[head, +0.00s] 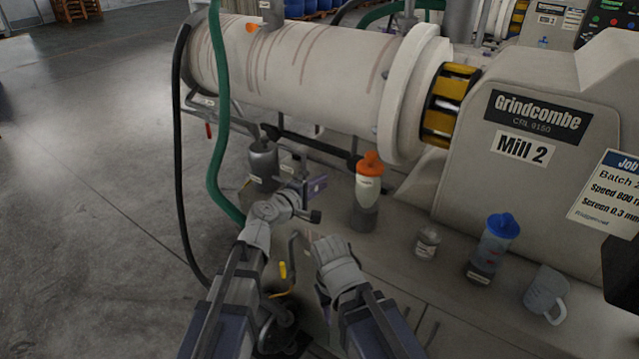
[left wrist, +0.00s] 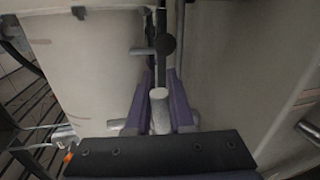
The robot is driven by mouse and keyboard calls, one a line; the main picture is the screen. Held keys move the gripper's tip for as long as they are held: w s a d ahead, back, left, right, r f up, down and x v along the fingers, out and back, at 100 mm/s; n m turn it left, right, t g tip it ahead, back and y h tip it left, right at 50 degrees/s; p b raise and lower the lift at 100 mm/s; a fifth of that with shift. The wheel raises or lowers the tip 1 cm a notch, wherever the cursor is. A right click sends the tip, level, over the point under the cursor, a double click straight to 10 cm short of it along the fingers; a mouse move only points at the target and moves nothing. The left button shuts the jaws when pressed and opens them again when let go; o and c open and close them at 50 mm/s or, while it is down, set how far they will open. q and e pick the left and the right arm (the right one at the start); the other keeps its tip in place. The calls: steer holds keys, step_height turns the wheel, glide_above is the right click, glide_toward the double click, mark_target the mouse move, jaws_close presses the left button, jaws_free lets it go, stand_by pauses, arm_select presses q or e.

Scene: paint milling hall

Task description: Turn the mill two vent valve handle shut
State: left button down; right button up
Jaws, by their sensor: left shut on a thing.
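The Mill 2 body (head: 530,140) stands at the right, with its pale barrel (head: 300,60) running left. My left gripper (head: 316,186) is low in front of the barrel in the head view. In the left wrist view its purple fingers are shut on a pale grey cylindrical handle (left wrist: 159,108). A dark rod with a round dark end shows just beyond it. The handle's label and valve body cannot be made out. My right gripper (head: 337,265) is lower, over the bench front; its fingers are not clear.
An orange-capped bottle (head: 369,185), a small jar (head: 428,243), a blue-capped bottle (head: 495,240) and a jug (head: 545,295) stand on the bench. A green hose (head: 219,120) hangs at left. Floor at far left is clear.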

arm_select(q)
steer(key=shift+f+m, duration=0.25)
steer(key=shift+m, duration=0.15)
stand_by(0.3)
steer(key=c, duration=0.8)
jaws_free()
steer(key=p+v, duration=0.1)
steer(key=v, duration=0.6)
steer(key=shift+s+a+r, duration=0.1)
steer(key=shift+s+a, duration=0.05)
steer(key=shift+s, duration=0.2)
